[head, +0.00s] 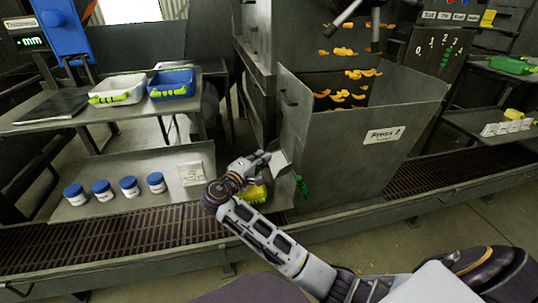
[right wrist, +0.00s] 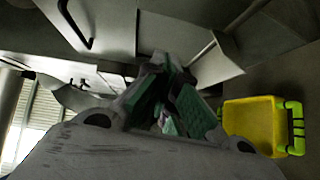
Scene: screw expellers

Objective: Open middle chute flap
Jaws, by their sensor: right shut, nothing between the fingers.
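The Press 2 machine (head: 345,150) is a grey bin with a white label in the head view. A small grey chute flap (head: 281,160) sticks out at its left lower side. My right gripper (head: 258,163) is shut and empty just left of this flap; I cannot tell whether they touch. In the right wrist view my gripper's green-padded fingers (right wrist: 168,103) point toward grey sheet metal, with a grey plate, apparently the flap (right wrist: 217,62), just beyond to the right. A yellow tray with green handles (head: 253,193) sits below the gripper, and also shows in the right wrist view (right wrist: 252,120).
Several blue-lidded jars (head: 130,187) stand on the lower left shelf beside a small card (head: 192,173). White (head: 118,86) and blue (head: 172,82) trays sit on the upper shelf. Brown grating (head: 120,240) runs along the front.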

